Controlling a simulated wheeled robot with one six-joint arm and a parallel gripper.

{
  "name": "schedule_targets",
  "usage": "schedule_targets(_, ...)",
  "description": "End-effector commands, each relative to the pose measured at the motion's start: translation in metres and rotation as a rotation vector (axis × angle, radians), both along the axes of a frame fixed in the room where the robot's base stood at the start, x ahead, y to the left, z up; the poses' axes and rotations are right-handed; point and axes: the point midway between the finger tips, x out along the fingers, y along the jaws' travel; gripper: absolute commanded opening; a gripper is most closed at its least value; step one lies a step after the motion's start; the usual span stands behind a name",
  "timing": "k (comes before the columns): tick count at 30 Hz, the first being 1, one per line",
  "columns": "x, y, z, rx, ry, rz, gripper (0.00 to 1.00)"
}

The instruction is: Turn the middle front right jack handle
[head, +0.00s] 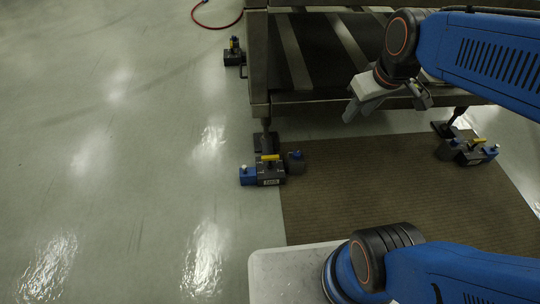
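A jack (268,172) with a yellow handle (270,158) and a blue block on its left stands on the floor by the near left leg of the metal frame. Another jack (470,150) with a yellow handle (478,141) stands under the frame's right side. I cannot tell which one is the middle front right jack. My gripper (358,110) hangs in front of the frame's near edge, between these two jacks and above them, apart from both handles. Its fingers are small and seen at an angle, so their opening is unclear. I see nothing held in it.
The metal frame (320,98) fills the upper right. A third jack (234,52) stands at its far left side. A brown ribbed mat (400,195) covers the floor in front. A red hose (217,27) lies at the top. The floor at left is clear.

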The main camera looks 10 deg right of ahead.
Motion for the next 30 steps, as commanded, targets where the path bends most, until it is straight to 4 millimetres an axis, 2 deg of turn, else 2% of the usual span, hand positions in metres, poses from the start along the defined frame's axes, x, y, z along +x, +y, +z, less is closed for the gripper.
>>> schedule_targets(1,0.013,0.003,-0.003,-0.008,0.013,0.031,0.36)
schedule_targets(8,0.066,0.019,-0.02,-0.05,0.052,0.181,0.36)
schedule_targets(17,0.134,0.043,-0.056,-0.099,0.098,0.376,0.36)
schedule_targets(23,0.176,0.062,-0.09,-0.126,0.129,0.508,0.36)
schedule_targets(30,0.221,0.087,-0.139,-0.156,0.164,0.667,0.36)
